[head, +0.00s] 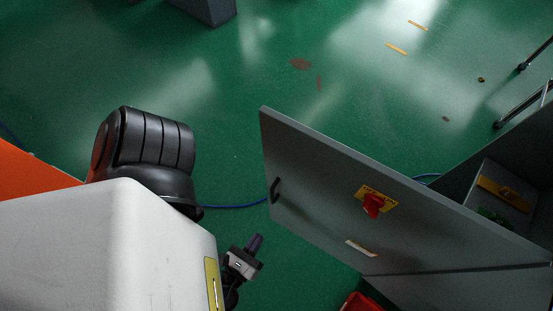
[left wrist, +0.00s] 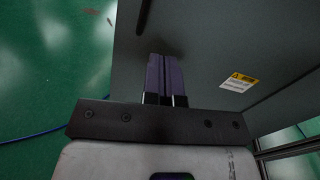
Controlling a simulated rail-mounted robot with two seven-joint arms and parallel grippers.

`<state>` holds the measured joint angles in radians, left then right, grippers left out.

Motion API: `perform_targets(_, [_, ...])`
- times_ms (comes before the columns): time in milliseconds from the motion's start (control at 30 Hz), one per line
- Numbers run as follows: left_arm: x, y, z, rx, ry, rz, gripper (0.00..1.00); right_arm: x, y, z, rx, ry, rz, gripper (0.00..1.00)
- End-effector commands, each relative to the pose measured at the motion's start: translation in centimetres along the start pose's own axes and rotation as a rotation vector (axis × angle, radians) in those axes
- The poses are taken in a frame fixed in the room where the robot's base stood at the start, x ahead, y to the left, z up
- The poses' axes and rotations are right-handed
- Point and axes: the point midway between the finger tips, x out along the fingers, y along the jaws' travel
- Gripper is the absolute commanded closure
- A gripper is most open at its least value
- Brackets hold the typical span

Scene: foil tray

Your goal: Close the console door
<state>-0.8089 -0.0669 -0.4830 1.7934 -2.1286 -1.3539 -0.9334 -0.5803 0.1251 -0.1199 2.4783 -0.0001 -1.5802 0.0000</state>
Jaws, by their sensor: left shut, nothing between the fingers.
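The console door (head: 320,165) is a flat grey panel standing open at an angle to the grey console (head: 465,285). It carries a dark handle (head: 275,190) near its free edge and a red rotary switch (head: 373,205) on a yellow plate. My left gripper (head: 256,242) has its purple fingers together and empty, to the left of the door and below the handle in the picture. In the left wrist view the shut fingers (left wrist: 165,75) point across the grey door panel (left wrist: 205,35). I cannot tell whether they touch it. My right gripper is not in view.
The console's open inside shows a yellow part (head: 503,192). A red bin (head: 360,303) sits at the bottom edge, below the door. A blue cable (head: 235,206) runs over the green floor. Metal legs (head: 520,103) stand at the right.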

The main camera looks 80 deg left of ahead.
Motion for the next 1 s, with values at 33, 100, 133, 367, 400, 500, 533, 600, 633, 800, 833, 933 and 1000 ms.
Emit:
perform_targets(33, [0.0, -0.1, -0.1, 0.046, 0.004, -0.004, 1.0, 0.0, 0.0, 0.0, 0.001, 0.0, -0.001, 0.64])
perform_targets(100, [0.0, -0.1, -0.1, 0.099, 0.007, -0.006, 1.0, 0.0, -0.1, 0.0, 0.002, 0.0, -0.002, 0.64])
perform_targets(133, [0.1, -0.1, -0.1, 0.116, 0.008, -0.006, 1.0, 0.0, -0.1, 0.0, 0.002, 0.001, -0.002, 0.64])
perform_targets(367, [1.7, 0.0, -0.2, 0.157, 0.005, -0.004, 1.0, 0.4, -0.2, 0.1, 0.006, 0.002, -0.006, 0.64])
perform_targets(400, [2.3, 0.0, -0.3, 0.156, 0.006, -0.004, 1.0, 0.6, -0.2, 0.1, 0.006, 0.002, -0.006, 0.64])
perform_targets(500, [4.2, -0.1, -0.3, 0.155, 0.005, -0.004, 1.0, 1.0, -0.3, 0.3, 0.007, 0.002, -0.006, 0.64])
perform_targets(533, [4.8, -0.1, -0.3, 0.153, 0.005, -0.003, 1.0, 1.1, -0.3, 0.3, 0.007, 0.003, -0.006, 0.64])
perform_targets(600, [6.1, 0.0, -0.4, 0.154, 0.005, -0.004, 1.0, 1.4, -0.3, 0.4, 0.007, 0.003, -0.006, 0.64])
perform_targets(633, [6.7, 0.0, -0.4, 0.153, 0.005, -0.003, 1.0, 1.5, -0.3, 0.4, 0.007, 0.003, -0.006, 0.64])
perform_targets(800, [9.7, -0.1, -0.3, 0.153, 0.006, -0.004, 1.0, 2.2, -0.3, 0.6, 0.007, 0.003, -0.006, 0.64])
perform_targets(833, [10.2, -0.1, -0.3, 0.154, 0.005, -0.004, 1.0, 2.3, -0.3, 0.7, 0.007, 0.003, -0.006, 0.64])
perform_targets(933, [11.6, -0.1, -0.4, 0.152, 0.006, -0.004, 1.0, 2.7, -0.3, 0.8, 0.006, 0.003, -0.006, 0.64])
perform_targets(1000, [12.3, -0.1, -0.3, 0.153, 0.007, -0.003, 1.0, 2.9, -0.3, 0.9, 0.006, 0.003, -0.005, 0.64])
